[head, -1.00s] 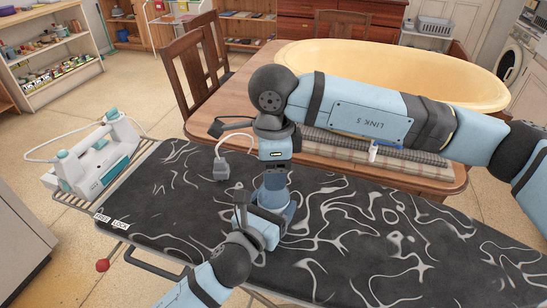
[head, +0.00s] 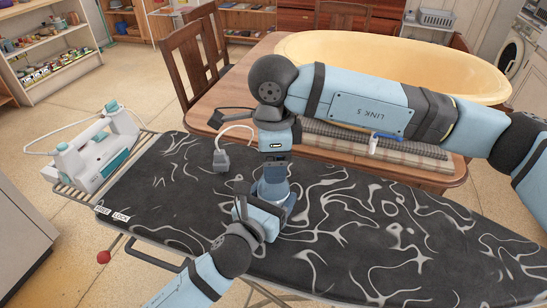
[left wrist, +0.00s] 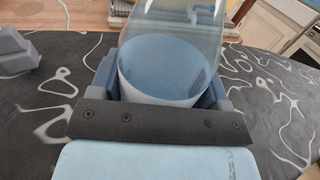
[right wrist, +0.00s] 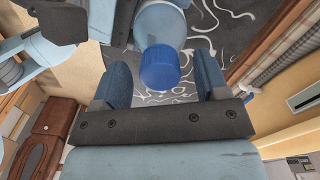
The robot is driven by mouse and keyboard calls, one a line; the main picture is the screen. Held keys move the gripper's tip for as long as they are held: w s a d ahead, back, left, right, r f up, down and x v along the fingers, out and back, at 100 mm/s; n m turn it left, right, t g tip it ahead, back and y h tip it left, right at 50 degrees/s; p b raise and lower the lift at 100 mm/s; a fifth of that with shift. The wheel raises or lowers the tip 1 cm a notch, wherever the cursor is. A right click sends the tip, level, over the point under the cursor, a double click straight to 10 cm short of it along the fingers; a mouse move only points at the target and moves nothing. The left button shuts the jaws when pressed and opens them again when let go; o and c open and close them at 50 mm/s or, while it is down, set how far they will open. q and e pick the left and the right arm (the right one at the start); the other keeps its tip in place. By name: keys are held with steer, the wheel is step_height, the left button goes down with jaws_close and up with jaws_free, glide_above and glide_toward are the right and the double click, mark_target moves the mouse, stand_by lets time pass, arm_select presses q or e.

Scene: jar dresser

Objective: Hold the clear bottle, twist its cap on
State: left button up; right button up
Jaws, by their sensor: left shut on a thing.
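The clear bottle (head: 272,188) stands upright over the dark patterned ironing board, looking bluish through its wall. My left gripper (head: 260,212) is shut on it low down; the left wrist view shows the bottle (left wrist: 160,75) between both fingers. My right gripper (head: 277,160) is directly above the bottle, pointing down. In the right wrist view its fingers are spread, one on each side of the blue cap (right wrist: 160,70), with gaps between. The cap is at the bottle's top end; I cannot tell how tightly it sits. In the head view my right gripper mostly hides the cap.
The ironing board (head: 380,240) is clear to the right. A grey plug-like piece (head: 221,160) with a pale cord lies left of the bottle. A white and teal iron (head: 90,150) rests at the left end. A wooden table (head: 215,105) with a yellow tub (head: 400,60) stands behind.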

steer(key=shift+r, duration=0.1)
arm_select(q)
steer(key=o, duration=1.8)
steer(key=v, duration=1.4)
arm_select(e)
step_height(320, 180, up, 12)
